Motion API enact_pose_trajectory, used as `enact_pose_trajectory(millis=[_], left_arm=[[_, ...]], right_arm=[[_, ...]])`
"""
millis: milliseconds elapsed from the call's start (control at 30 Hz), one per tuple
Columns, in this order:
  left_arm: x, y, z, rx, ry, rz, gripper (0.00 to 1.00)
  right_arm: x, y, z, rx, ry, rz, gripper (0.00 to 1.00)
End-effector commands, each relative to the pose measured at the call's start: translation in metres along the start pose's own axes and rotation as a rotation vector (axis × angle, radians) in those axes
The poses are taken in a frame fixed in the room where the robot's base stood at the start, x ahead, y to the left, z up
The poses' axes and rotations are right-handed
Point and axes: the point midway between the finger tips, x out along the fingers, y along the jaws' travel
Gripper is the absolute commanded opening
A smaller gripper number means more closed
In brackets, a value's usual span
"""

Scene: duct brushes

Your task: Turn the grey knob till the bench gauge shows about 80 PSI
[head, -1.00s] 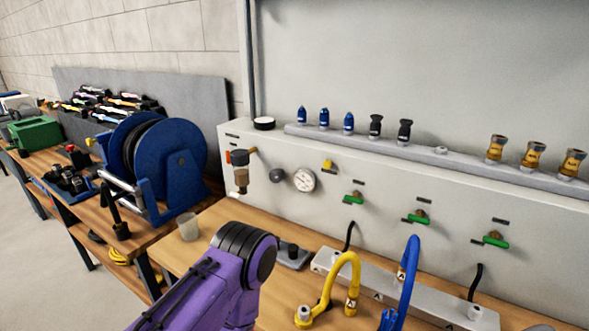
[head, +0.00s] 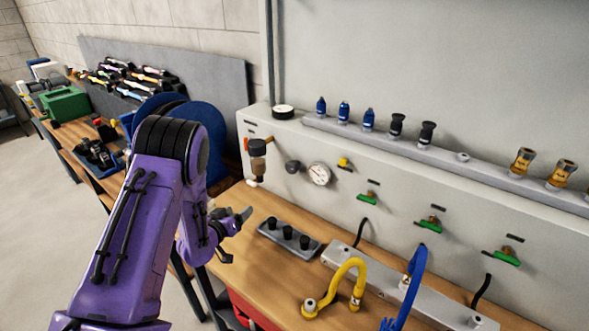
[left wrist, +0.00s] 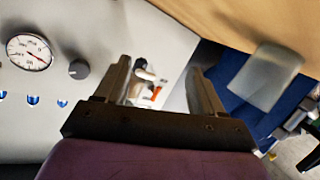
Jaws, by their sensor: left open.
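The grey knob (head: 293,167) is a small dark grey round knob on the front of the pale bench panel. The round white gauge (head: 319,174) is just right of it; its needle is too small to read surely. In the left wrist view the knob (left wrist: 78,69) lies left of the fingers, with the gauge (left wrist: 29,51) beyond it. My left gripper (head: 238,235) is open and empty over the bench's left end, in front of the panel and apart from the knob. My right gripper is not in view.
A brown and orange filter unit (head: 258,160) is on the panel left of the knob. A grey block with black pegs (head: 289,238) and a yellow hose (head: 347,280) are on the bench. A translucent cup (left wrist: 264,76) is near the gripper in the wrist view.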

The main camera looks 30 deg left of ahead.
Motion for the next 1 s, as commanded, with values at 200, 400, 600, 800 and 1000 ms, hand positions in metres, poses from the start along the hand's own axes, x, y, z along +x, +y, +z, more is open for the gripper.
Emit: enact_pose_trajectory(millis=[200, 400, 600, 800, 1000], left_arm=[[0.028, 0.092, -0.069, -0.197, 0.109, 0.376, 0.69], [0.048, 0.114, -0.084, -0.212, 0.11, 0.428, 0.69], [0.089, 0.132, -0.091, -0.209, 0.11, 0.425, 0.69], [0.118, 0.143, -0.093, -0.211, 0.111, 0.424, 0.69], [0.124, 0.146, -0.092, -0.213, 0.11, 0.423, 0.69]], right_arm=[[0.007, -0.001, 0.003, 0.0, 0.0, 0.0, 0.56], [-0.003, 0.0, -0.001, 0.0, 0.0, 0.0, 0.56], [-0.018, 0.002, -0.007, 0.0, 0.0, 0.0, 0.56], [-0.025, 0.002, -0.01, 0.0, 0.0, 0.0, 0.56], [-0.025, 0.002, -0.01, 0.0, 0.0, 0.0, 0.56]])
